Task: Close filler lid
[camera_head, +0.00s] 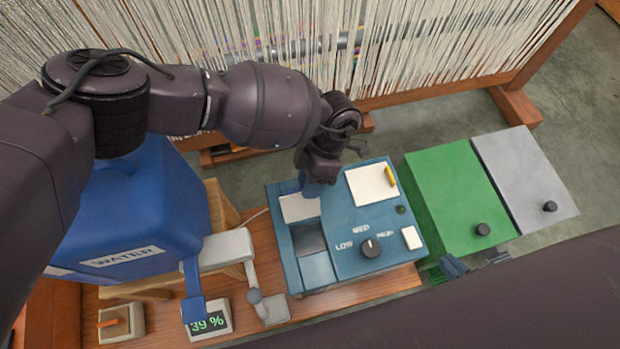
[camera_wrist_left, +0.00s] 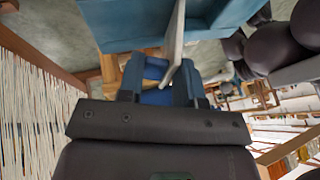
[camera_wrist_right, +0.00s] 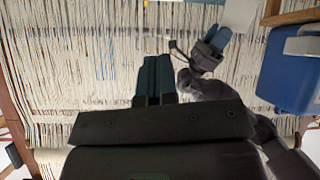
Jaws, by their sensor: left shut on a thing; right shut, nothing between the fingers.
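A blue steamer-like machine (camera_head: 345,235) with a LOW/MED/HIGH dial (camera_head: 371,249) stands on the wooden bench. A light grey plate, apparently the filler lid (camera_head: 298,208), is at its left part, behind a dark square recess (camera_head: 309,236). My left gripper (camera_head: 316,187) is at the lid's back edge. In the left wrist view its blue fingers (camera_wrist_left: 168,85) are shut on the thin lid (camera_wrist_left: 177,40), seen edge-on. My right gripper (camera_head: 454,267) is shut and empty by the green box's front edge; its fingers (camera_wrist_right: 157,78) are together in the right wrist view.
A blue WATER tank (camera_head: 140,215) with a grey spout (camera_head: 228,250) stands left of the machine. A 39% display (camera_head: 207,321) and a small switch box (camera_head: 121,322) are in front. Green (camera_head: 458,195) and grey (camera_head: 525,175) boxes stand right. A loom (camera_head: 420,40) is behind.

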